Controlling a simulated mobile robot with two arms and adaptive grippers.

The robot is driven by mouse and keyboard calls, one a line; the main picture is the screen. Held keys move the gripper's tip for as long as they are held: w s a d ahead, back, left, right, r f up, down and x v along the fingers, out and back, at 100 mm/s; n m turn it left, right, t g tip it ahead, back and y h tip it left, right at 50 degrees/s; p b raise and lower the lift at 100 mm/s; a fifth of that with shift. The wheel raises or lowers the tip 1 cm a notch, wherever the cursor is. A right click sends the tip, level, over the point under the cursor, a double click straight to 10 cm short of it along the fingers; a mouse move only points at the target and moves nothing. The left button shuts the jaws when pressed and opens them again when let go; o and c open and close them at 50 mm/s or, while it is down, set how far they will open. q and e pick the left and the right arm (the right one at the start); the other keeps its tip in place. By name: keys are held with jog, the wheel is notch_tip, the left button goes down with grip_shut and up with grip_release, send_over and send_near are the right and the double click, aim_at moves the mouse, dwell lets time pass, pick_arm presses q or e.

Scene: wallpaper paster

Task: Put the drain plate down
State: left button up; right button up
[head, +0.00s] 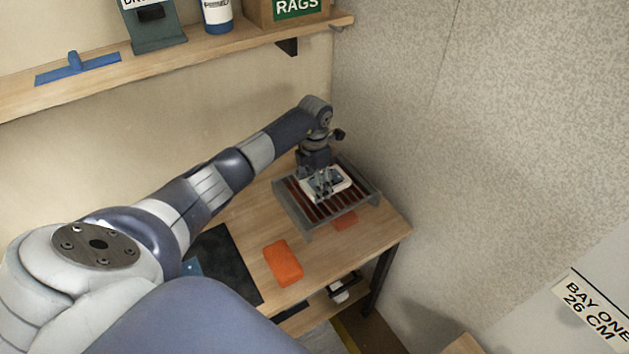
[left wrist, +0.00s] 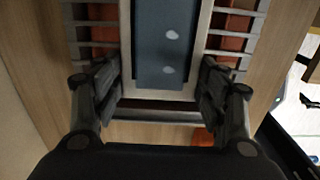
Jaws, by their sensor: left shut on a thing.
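The drain plate (head: 284,198) is a grey slatted plate over the right end of the wooden table. Reddish-orange shows between its slats, also in the left wrist view (left wrist: 238,43). My left gripper (head: 322,186) points down at its middle, around a pale block with a blue-grey centre. In the left wrist view the fingers (left wrist: 160,95) press on both sides of this block. I cannot tell whether the plate touches the surface below. My right gripper is not in view.
An orange block (head: 283,263) lies on the table (head: 245,215) in front of the plate. A black mat (head: 226,262) lies to its left. A patterned wall (head: 450,130) stands close on the right. A shelf (head: 100,82) with a blue tool and containers hangs above.

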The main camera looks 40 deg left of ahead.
aim_at(315, 186)
pick_arm(q)
jog(key=shift+f, duration=0.1)
jog(key=o, duration=0.7)
jog(key=shift+f, duration=0.1)
jog(key=o, duration=0.5)
jog(key=shift+c, duration=0.2)
jog(key=shift+r, duration=0.4)
notch_tip(315, 186, up, 12)
jog(key=b, duration=0.2)
jog(key=shift+f, duration=0.15)
